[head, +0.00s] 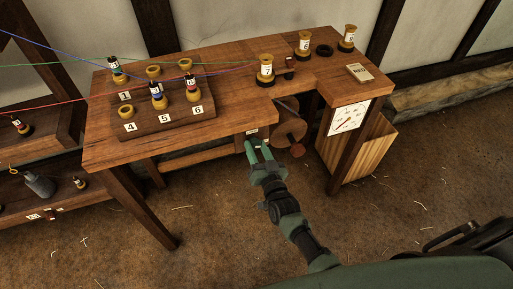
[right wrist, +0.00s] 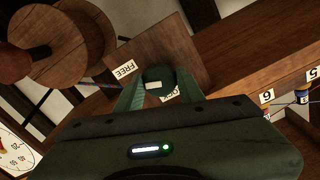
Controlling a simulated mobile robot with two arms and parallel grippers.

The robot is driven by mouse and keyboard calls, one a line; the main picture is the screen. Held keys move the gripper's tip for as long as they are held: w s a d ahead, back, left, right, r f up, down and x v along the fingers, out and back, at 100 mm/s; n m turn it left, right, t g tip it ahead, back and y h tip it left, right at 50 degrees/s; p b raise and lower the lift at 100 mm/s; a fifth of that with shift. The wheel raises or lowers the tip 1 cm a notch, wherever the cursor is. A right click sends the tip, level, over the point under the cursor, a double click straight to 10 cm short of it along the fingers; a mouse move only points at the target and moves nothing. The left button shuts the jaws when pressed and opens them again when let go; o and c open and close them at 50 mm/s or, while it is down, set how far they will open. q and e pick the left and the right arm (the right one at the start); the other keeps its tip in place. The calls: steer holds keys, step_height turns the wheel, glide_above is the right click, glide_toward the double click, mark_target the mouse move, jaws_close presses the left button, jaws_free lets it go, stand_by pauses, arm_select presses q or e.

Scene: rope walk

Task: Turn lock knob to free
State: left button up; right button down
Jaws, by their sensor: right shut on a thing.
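The lock knob (right wrist: 158,76) is a dark round knob with a pale mark, on a wooden plate (right wrist: 190,55) under the table's front edge. In the right wrist view a FREE label (right wrist: 124,69) lies to its left, and a second label below the knob is partly hidden. My right gripper (right wrist: 157,88) is shut on the knob, one finger on each side. In the head view the same gripper (head: 254,146) reaches up to the table front, where its fingers largely hide the knob. My left gripper is in neither view.
A wooden reel (head: 290,133) hangs beside the knob, close to my gripper. A white dial (head: 347,118) is on the table's right end. Numbered spools with coloured strands stand on a block (head: 135,129) on the wooden table (head: 225,95). The floor in front is clear.

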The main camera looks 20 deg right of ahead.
stand_by(0.4)
steer(key=c, duration=0.9)
jaws_free()
steer(key=s, duration=0.8)
steer(key=shift+d, duration=0.15)
steer(key=shift+f, duration=0.1)
